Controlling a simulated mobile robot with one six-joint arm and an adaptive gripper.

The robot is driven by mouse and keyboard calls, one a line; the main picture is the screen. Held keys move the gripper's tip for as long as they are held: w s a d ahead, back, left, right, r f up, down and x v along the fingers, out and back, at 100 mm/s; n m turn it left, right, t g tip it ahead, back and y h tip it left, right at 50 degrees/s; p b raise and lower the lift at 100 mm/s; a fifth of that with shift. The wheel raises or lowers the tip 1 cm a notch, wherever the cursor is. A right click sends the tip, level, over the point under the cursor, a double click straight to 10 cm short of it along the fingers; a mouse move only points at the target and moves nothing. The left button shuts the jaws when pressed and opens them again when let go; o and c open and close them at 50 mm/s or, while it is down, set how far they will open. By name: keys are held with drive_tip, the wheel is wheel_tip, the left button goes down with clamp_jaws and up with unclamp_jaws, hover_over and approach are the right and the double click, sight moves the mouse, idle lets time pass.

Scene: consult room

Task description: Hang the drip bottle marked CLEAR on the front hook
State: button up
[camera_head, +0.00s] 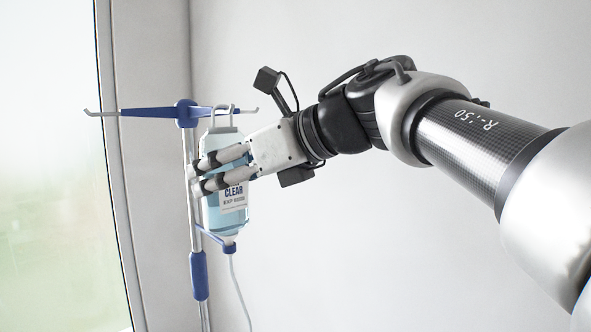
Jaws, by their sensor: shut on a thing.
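The drip bottle marked CLEAR (239,212) is pale blue with a white label and stands upright beside the drip stand. My gripper (197,177) is shut on this bottle from the right, with its fingers across the bottle's middle. The bottle's hanging loop (224,109) is at the top, level with the stand's crossbar. The drip stand (186,113) has a blue hub and a blue arm out to the left ending in a metal hook (89,113). Another metal hook tip (251,97) shows just right of the loop. Whether the loop rests on a hook I cannot tell.
A thin tube (238,285) hangs from the bottle's lower end. The stand's pole has a blue grip (199,275) below, and a blue bracket crosses near the bottle's base. A bright window (55,180) is at the left, with a plain white wall behind.

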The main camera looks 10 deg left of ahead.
drive_tip(key=o, duration=1.3)
drive_tip(key=shift+o, duration=0.2)
drive_tip(key=shift+d, duration=0.1)
